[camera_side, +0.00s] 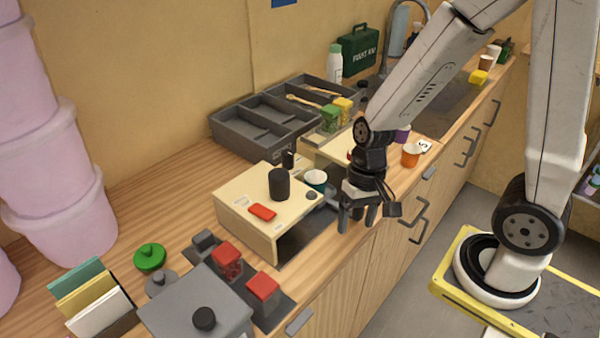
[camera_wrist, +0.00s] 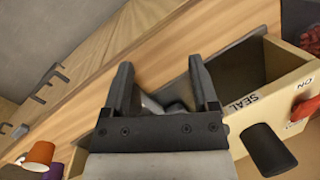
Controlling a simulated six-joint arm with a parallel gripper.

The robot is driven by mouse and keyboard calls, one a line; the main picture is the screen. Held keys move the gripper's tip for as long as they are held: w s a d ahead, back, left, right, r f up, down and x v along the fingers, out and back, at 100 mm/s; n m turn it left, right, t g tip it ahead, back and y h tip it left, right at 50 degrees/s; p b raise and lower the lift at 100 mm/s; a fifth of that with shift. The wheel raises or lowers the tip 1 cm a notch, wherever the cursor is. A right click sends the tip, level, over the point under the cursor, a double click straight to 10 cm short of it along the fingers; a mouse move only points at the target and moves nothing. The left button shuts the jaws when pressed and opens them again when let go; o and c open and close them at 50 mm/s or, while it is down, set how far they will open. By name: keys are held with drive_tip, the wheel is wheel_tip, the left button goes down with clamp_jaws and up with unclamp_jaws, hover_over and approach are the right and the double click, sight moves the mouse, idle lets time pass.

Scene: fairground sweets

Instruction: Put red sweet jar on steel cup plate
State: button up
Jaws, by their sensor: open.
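Two jars with red lids stand on a dark mat at the front of the counter in the side view: one red sweet jar (camera_side: 228,261) and another (camera_side: 263,291) to its right. Red contents also show at the top right corner of the wrist view (camera_wrist: 309,14). My gripper (camera_side: 357,219) is open, pointing down, well to the right of the jars, near the counter's front edge. In the wrist view its fingers (camera_wrist: 162,75) are apart. A grey metallic piece (camera_wrist: 172,103) shows between them, partly hidden. I cannot tell whether it is the steel cup plate.
A wooden box (camera_side: 245,222) marked SEAL, with a black knob (camera_side: 279,184) and red switch (camera_side: 262,212), stands between jars and gripper. An orange cup (camera_side: 411,155) is right of my gripper.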

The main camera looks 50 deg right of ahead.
drive_tip(key=shift+w+d+r+n+t+h, duration=0.65)
drive_tip(key=shift+w+d+r+n+t, duration=0.2)
drive_tip(key=shift+n, duration=0.45)
drive_tip(key=shift+w+d+r+n+t+h, duration=0.65)
drive_tip(key=shift+w+d+r+n+t, duration=0.25)
drive_tip(key=shift+n, duration=0.4)
